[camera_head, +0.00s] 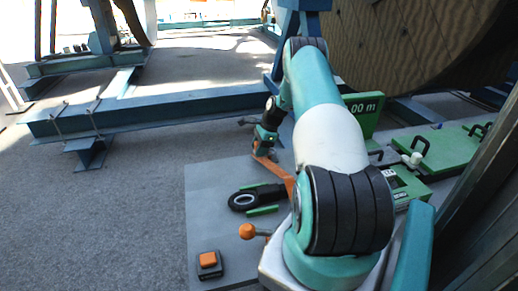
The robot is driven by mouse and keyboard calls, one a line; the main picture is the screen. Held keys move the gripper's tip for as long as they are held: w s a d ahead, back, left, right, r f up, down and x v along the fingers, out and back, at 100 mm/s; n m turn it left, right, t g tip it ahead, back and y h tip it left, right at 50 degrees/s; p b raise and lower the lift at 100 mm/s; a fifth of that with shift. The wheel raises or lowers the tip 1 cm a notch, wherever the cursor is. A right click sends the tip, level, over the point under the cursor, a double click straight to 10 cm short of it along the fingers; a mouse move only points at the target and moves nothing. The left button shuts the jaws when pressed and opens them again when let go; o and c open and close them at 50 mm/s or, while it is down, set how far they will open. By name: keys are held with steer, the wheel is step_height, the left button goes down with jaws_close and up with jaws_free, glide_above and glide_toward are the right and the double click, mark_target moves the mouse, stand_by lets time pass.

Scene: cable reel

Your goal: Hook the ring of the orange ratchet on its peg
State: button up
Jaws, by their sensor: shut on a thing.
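My gripper (264,146) is at the end of my teal and white arm, above the back part of the grey board (212,181). It is shut on an orange bar-shaped tool, the orange ratchet (275,167), which slants down to the right. My arm hides the right end of the ratchet. I cannot make out the ratchet's ring or its peg. A black tool with a round ring end (243,201) lies on the board between two green strips, in front of my gripper.
An orange-knobbed lever (248,231) and a black box with an orange button (208,262) are on the board's front part. Green cases (450,150) stand at the right. A blue steel beam (170,108) and a big wooden reel (410,40) are behind.

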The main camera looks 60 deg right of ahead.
steer(key=shift+f+b, duration=0.7)
steer(key=shift+f, duration=0.45)
stand_by(0.8)
steer(key=o, duration=1.1)
steer(key=b+v, duration=0.1)
steer(key=v, duration=1.6)
steer(key=shift+r, duration=0.3)
